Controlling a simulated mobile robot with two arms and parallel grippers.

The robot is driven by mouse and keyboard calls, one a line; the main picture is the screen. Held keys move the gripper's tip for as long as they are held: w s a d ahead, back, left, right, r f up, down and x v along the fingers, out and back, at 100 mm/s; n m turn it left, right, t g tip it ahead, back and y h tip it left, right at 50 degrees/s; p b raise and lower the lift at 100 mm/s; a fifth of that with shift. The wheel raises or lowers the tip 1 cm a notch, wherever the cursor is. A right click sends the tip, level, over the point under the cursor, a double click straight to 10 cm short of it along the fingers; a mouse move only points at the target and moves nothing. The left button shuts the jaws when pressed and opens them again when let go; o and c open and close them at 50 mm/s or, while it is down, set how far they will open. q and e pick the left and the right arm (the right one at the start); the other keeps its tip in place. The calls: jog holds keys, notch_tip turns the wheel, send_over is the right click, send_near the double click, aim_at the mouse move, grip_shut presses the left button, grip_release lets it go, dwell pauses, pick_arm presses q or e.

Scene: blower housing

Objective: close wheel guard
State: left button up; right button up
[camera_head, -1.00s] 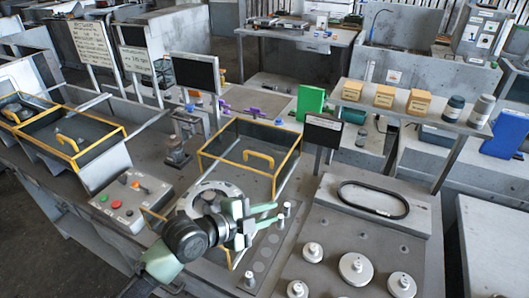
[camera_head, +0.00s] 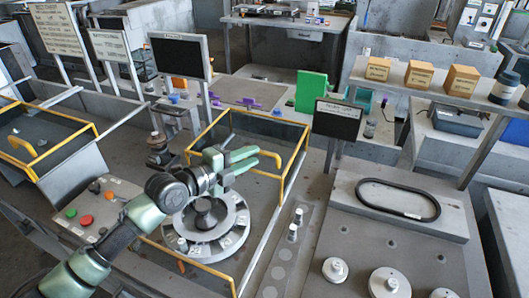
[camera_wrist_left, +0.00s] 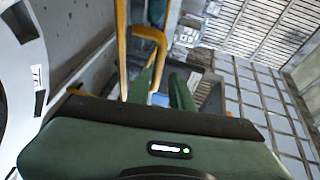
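The wheel guard is a dark panel with a yellow frame (camera_head: 296,160), standing raised behind the grey wheel (camera_head: 232,232). The wheel is a flat ring with pale labels and a dark hub, and part of it shows at the left edge of the left wrist view (camera_wrist_left: 22,75). My left gripper (camera_head: 268,157) is in front of the guard panel, its green fingers pointing right and hiding most of the handle. In the left wrist view, the yellow handle (camera_wrist_left: 158,38) is just beyond the fingers (camera_wrist_left: 162,82), which are apart with nothing visibly held. My right gripper is out of view.
A control box with coloured buttons (camera_head: 95,205) is left of the wheel, near my left arm. A small dark sign (camera_head: 337,120) stands right of the guard. A plate with several round knobs (camera_head: 389,283) and a black belt (camera_head: 398,198) lie at right.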

aim_at(263, 152)
pick_arm(q)
jog(key=x, duration=0.2)
jog(key=p+x, duration=0.1)
jog(key=x, duration=0.4)
jog(key=shift+w+f+p, duration=0.15)
jog(key=shift+f+p, duration=0.15)
jog(key=shift+p, duration=0.1)
jog(key=shift+w+d+f, duration=0.1)
jog(key=shift+w+d, duration=0.1)
jog(key=shift+w, duration=0.1)
jog(key=shift+c, duration=0.3)
grip_shut()
dwell(0.6)
